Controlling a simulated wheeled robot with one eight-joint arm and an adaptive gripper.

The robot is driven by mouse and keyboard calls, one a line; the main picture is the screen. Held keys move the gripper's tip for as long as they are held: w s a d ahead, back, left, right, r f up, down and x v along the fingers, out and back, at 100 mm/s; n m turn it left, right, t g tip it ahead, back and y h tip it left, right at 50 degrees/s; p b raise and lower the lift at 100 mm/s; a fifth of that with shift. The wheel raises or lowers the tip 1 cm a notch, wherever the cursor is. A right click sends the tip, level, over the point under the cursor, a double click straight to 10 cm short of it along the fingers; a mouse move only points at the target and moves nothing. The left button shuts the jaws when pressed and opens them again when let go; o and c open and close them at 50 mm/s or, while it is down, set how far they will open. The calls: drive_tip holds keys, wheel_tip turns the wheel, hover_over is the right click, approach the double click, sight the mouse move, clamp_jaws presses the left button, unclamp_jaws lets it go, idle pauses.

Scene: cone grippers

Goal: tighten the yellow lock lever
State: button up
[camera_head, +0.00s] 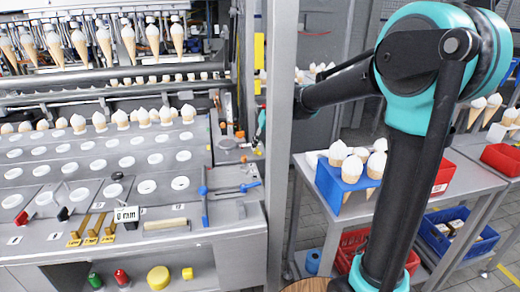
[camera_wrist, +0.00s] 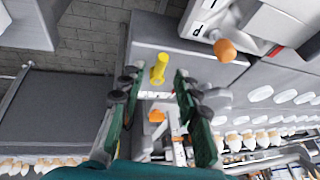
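The yellow lock lever (camera_wrist: 158,70) shows in the wrist view as a short yellow cylinder near a grey metal edge. My gripper (camera_wrist: 155,82) is open, one dark green finger on each side in the picture. The lever appears between the fingertips, with visible space on both sides; I cannot tell how far ahead it lies. Below it in the picture are an orange knob (camera_wrist: 157,115) and a pale metal bracket. In the head view my arm reaches left behind the grey post, which hides most of the gripper. I cannot make out the lever there.
The upright grey post (camera_head: 281,150) stands beside the machine deck (camera_head: 140,215), which has rows of holes and cones. A second orange knob (camera_wrist: 225,48) sits to the lever's right in the wrist view. A blue cone holder (camera_head: 335,188) stands on the side cart.

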drive_tip(key=shift+x, duration=1.1)
clamp_jaws()
